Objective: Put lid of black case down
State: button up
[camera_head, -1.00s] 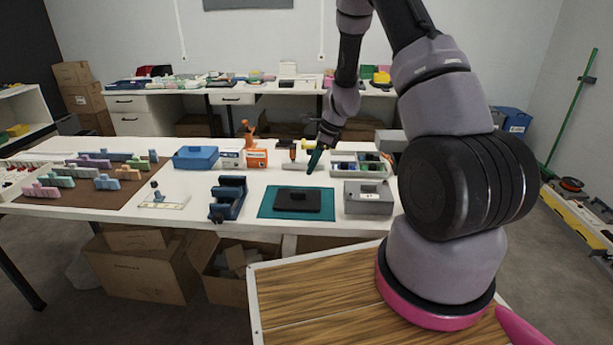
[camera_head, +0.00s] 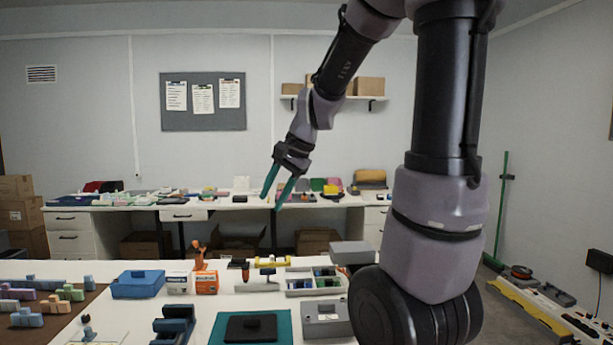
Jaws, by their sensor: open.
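The black case (camera_head: 237,331) lies flat on a teal mat (camera_head: 285,326) on the white table, at the bottom of the view. A small dark raised part sits on its top, and the lid looks down flat.
A grey box (camera_head: 327,322) stands right of the mat and a dark blue holder (camera_head: 173,327) left of it. Behind are a blue box (camera_head: 138,285), an orange box (camera_head: 206,283) and a sectioned tray (camera_head: 315,291). The air around my gripper is clear.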

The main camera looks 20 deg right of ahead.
jog(key=s+d+r+n+t+h, duration=0.1)
jog(key=s+r+n, duration=0.2)
jog(key=s, duration=0.4)
jog(key=s+d+r+n+t, duration=0.1)
jog(key=s+r+n, duration=0.2)
jog(key=s, duration=0.4)
jog(key=shift+s+r+t+h, duration=0.4)
jog(key=shift+d, duration=0.1)
